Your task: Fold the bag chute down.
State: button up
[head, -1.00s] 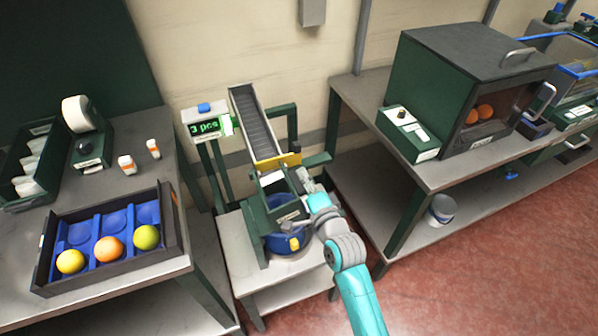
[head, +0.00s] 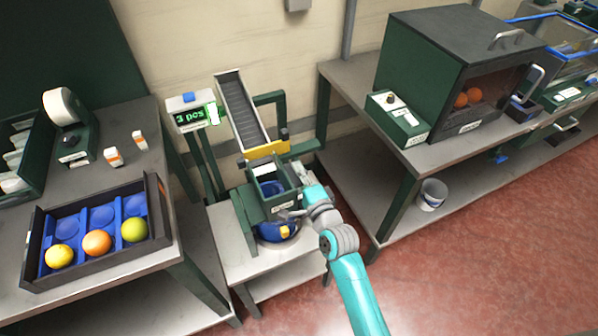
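The bag chute appears to be the small green box-like hopper (head: 292,191) with a white label, at the lower end of the dark ramp (head: 243,112). Its open top shows blue inside. A blue rounded container (head: 268,235) with a yellow patch sits just below it, partly hidden by the hopper and my gripper. My gripper (head: 287,213) is at the hopper's front lower edge, at or very near it. Its fingers are small and overlap the hopper, so contact and opening are unclear. My turquoise arm reaches in from the lower right.
A yellow plate (head: 264,148) crosses the ramp's lower end. A dark tray (head: 100,270) with three fruits stands on the left table. A green oven-like box (head: 427,75) stands on the right bench. Red floor (head: 480,240) is free at right.

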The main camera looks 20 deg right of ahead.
jog(key=o, duration=0.3)
jog(key=shift+f, duration=0.25)
jog(key=shift+o, duration=0.2)
jog(key=shift+r, duration=0.1)
jog(key=shift+s, duration=0.1)
jog(key=s, duration=1.2)
jog(key=shift+d, duration=0.25)
jog(key=shift+w, duration=0.1)
